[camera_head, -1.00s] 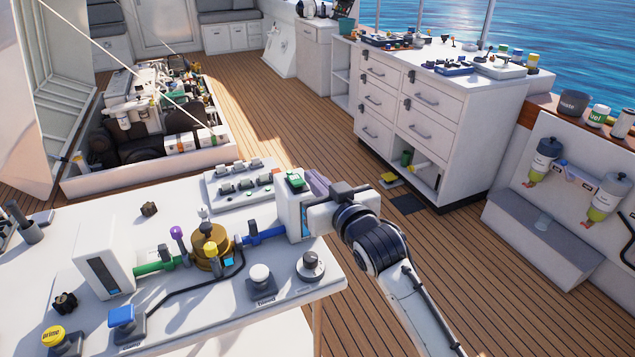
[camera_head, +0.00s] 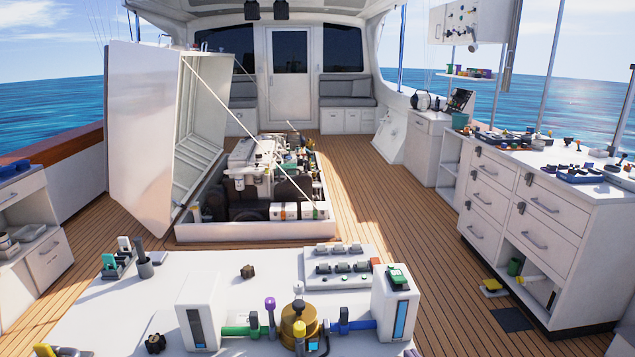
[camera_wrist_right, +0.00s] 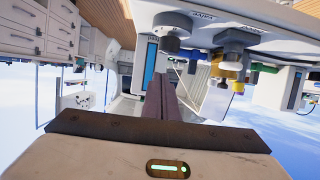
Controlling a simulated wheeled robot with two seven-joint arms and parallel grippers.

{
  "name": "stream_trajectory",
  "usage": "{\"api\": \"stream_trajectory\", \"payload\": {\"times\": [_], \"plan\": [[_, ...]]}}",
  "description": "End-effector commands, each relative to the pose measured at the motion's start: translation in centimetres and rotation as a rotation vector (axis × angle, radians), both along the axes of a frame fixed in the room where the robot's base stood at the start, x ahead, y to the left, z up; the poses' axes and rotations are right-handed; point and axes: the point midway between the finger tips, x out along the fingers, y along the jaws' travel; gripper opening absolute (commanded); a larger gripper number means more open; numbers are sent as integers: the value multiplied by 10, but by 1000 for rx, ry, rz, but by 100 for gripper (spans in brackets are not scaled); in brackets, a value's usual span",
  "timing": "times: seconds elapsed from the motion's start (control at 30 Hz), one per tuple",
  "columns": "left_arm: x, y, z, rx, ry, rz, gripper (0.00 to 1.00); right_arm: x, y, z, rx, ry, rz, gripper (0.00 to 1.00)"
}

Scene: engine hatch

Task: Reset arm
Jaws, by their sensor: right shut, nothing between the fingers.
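My right gripper (camera_wrist_right: 162,82) shows in the wrist view with its dark purple fingers shut together and nothing between them. In the head view only a small purple bit of it (camera_head: 410,352) shows at the bottom edge, by the right end of the white worktable (camera_head: 255,265). In the wrist view the fingers point toward a white box with a blue strip (camera_wrist_right: 149,62), and the worktable hangs in the upper part of this upside-down picture. The fingers look clear of the box. My left gripper is in neither view.
The table carries a brass dome (camera_head: 298,322), two white boxes (camera_head: 200,310) with blue strips, a switch panel (camera_head: 338,266) and a green-topped device (camera_head: 397,277). Behind stands the open engine hatch (camera_head: 150,140). A drawer cabinet (camera_head: 560,235) stands right.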

Motion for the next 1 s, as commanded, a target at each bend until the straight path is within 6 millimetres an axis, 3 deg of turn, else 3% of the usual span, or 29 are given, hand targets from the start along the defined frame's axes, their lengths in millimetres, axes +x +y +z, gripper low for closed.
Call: {"api": "stream_trajectory", "payload": {"times": [0.03, 0.2, 0.3, 0.43, 0.6, 1.0], "plan": [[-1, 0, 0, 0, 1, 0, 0, -28, 4, -36, -3, 66, 15, 0], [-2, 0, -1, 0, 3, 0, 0, -121, 16, -124, -3, 243, 63, 0], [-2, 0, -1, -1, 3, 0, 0, -174, 23, -160, 1, 331, 86, 0], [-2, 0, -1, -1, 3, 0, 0, -226, 28, -187, 6, 412, 106, 0], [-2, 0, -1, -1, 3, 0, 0, -255, 31, -200, 10, 454, 118, 0], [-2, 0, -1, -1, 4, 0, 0, -256, 31, -201, 10, 456, 117, 0]]}}
